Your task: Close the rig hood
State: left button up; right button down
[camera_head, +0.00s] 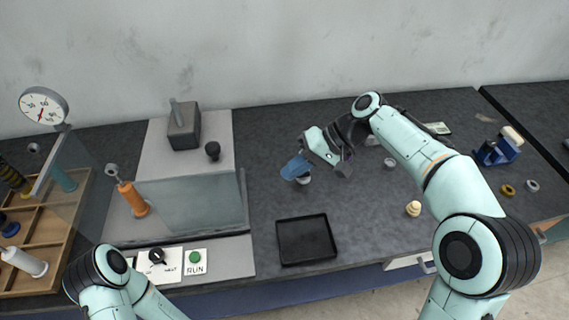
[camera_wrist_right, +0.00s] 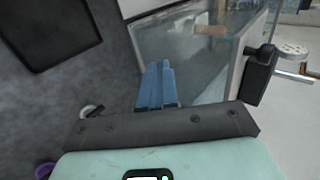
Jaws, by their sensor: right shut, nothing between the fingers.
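The rig (camera_head: 158,160) is a light grey stand at the left, with a dark block and a black knob at its back. A clear hood panel (camera_head: 190,203) stands along its front, and another clear panel (camera_head: 66,168) stands at its left side. I cannot tell how far the hood is open. The clear panel also shows in the right wrist view (camera_wrist_right: 205,60). My right gripper (camera_head: 293,168) has blue fingers, shut and empty, over the dark table right of the rig, apart from the hood. It also shows in the right wrist view (camera_wrist_right: 157,84). My left gripper is out of view.
A black tray (camera_head: 306,240) lies in front of my right gripper. A control panel with a green RUN button (camera_head: 195,257) is at the front. Blue vise (camera_head: 498,150) at right.

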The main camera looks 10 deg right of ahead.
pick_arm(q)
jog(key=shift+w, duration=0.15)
pick_arm(e)
jog(key=a+f, duration=0.5)
jog(key=a, duration=0.4)
jog(key=shift+a, duration=0.3)
jog(key=shift+w, duration=0.1)
